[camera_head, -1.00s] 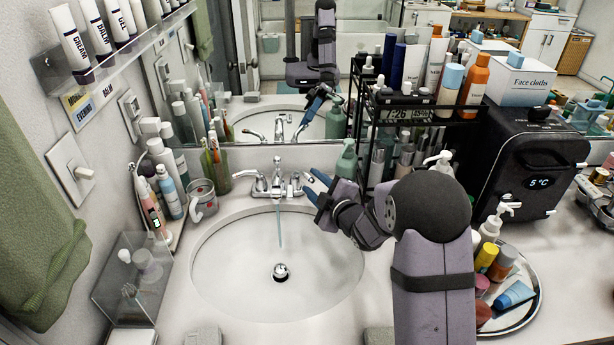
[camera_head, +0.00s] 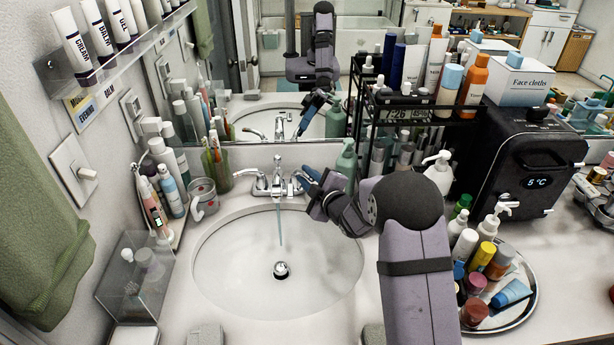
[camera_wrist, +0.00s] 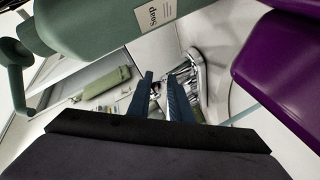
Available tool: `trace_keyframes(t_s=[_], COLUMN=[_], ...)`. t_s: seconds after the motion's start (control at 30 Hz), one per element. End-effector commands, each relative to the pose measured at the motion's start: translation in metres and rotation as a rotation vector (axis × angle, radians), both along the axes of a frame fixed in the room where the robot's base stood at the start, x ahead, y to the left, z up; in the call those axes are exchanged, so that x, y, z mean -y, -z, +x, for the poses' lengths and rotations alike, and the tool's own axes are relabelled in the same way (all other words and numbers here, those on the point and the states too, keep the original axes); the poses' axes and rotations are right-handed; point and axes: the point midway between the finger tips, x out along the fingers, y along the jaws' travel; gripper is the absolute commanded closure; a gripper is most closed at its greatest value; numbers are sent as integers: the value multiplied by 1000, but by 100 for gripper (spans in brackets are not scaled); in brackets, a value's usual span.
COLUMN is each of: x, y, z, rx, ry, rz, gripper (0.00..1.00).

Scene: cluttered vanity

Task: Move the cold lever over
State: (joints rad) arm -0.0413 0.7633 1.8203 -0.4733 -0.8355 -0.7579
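The chrome faucet (camera_head: 277,184) stands behind the basin with a lever on each side, and a thin stream of water (camera_head: 280,225) falls from its spout. My gripper (camera_head: 304,178) is at the faucet's right-hand lever (camera_head: 296,184), coming in from the right and partly covering it. In the wrist view my two blue fingers (camera_wrist: 162,82) stand apart, with chrome metal showing between and just beyond them. The chrome faucet also shows there (camera_wrist: 195,72), right of the fingers. I cannot tell whether a finger touches the lever. No cold marking is readable.
A green soap bottle (camera_head: 346,165) stands close behind my gripper and looms in the wrist view (camera_wrist: 105,22). A black rack (camera_head: 410,120) and a tray of bottles (camera_head: 527,308) are right. The basin (camera_head: 235,275) is open.

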Motion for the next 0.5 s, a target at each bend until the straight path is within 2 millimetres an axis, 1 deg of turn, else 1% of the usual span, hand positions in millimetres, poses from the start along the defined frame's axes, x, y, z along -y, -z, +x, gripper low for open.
trace_keyframes(t_s=[0.17,0.5], x=[2,6], y=[-3,-7], z=[2,7], rx=[7,16], ry=[-3,-109], rz=[3,7], gripper=[100,100])
